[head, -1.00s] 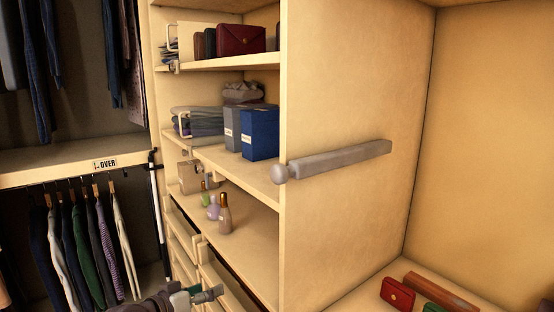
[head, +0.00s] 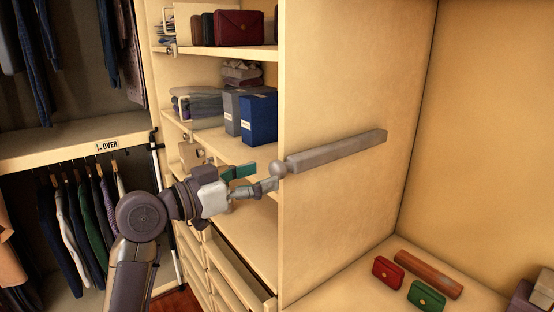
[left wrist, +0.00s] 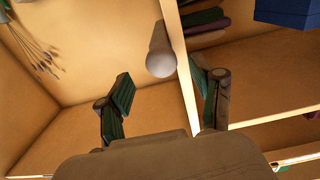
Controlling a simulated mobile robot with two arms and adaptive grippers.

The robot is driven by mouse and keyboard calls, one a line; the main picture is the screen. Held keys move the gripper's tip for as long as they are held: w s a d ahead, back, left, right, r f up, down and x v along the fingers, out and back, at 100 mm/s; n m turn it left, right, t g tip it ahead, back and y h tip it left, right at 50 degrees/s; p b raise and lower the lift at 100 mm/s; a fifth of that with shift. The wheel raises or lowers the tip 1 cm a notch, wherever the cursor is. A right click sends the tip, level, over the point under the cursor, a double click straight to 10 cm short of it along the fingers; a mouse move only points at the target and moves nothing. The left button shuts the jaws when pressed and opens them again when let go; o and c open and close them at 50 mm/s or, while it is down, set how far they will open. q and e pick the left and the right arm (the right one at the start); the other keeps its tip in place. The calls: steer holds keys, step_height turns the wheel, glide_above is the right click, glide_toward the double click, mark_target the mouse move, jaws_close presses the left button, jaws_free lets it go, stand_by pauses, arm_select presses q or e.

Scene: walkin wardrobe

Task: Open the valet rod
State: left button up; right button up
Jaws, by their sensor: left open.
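The valet rod (head: 338,150) is a grey bar fixed along the side of the tall wooden panel. Its round knob (head: 278,169) sticks out at the panel's front edge. My left gripper (head: 262,178) is open, with its fingers pointing at the knob from the left. In the left wrist view, the knob (left wrist: 161,61) lies beyond and between the two spread fingertips of the gripper (left wrist: 162,84), apart from both. The rod behind the knob is partly seen there. My right gripper is not in view.
Shelves left of the panel (head: 318,70) hold blue and grey boxes (head: 258,118), folded clothes and a dark red bag (head: 239,28). Below them a drawer (head: 240,275) stands partly open. Red and green purses (head: 387,271) lie on the right shelf. Clothes hang at left.

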mark_target(272, 171)
arm_select(q)
steer(key=p+x, duration=0.1)
steer(key=x, duration=0.3)
steer(key=shift+w+d, duration=0.3)
jaws_close()
